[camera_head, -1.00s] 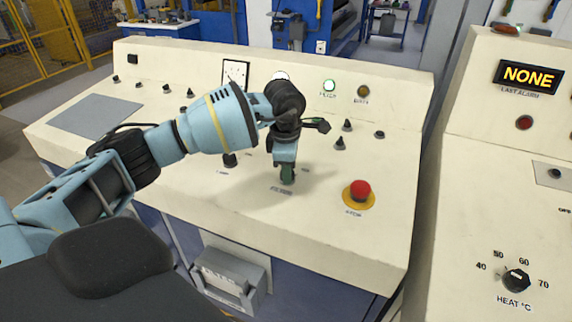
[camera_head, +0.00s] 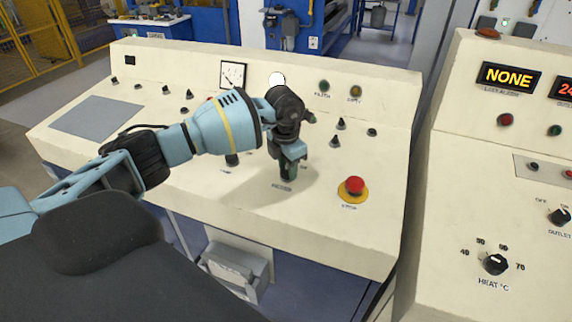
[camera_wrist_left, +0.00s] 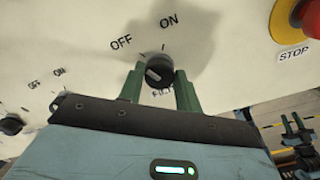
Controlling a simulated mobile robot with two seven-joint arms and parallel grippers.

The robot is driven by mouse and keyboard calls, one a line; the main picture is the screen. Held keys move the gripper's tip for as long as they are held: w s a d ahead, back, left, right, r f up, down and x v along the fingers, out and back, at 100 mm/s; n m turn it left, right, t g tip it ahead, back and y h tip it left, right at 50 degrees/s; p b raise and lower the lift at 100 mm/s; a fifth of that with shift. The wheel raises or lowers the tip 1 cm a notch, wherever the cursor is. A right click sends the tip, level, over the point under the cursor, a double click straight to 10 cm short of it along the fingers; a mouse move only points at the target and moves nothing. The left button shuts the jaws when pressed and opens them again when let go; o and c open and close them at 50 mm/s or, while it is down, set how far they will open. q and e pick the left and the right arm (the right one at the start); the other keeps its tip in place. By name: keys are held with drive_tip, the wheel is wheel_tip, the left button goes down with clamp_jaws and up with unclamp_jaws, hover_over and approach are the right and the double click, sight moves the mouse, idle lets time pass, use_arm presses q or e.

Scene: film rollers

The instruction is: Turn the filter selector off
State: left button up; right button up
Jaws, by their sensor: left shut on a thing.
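The filter selector (camera_wrist_left: 159,70) is a small black rotary knob in the left wrist view, with OFF and ON printed above it. Its label below is partly hidden by my gripper. A light mark shows on the knob's left side; I cannot tell exactly where it points. My left gripper (camera_wrist_left: 159,88) has its green fingers on either side of the knob, shut on it. In the head view my left gripper (camera_head: 289,172) points down onto the cream console (camera_head: 230,205) and hides the knob. The filter lamp (camera_head: 323,87) above looks dark green, unlit.
A red stop button (camera_head: 354,187) on a yellow base sits right of my gripper. Other black knobs (camera_head: 335,141) stand behind it, and another black knob (camera_head: 232,160) is to its left. A second console with a heat knob (camera_head: 495,264) is at right.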

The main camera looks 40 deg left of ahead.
sight(286, 171)
idle(0.5)
use_arm(q)
drive_tip(key=o, duration=1)
drive_tip(key=shift+c, duration=0.2)
drive_tip(key=shift+r, duration=0.1)
drive_tip(key=r, duration=0.7)
drive_tip(key=shift+s+d+r, duration=0.1)
drive_tip(key=shift+s+r, duration=0.2)
drive_tip(key=shift+s, duration=0.1)
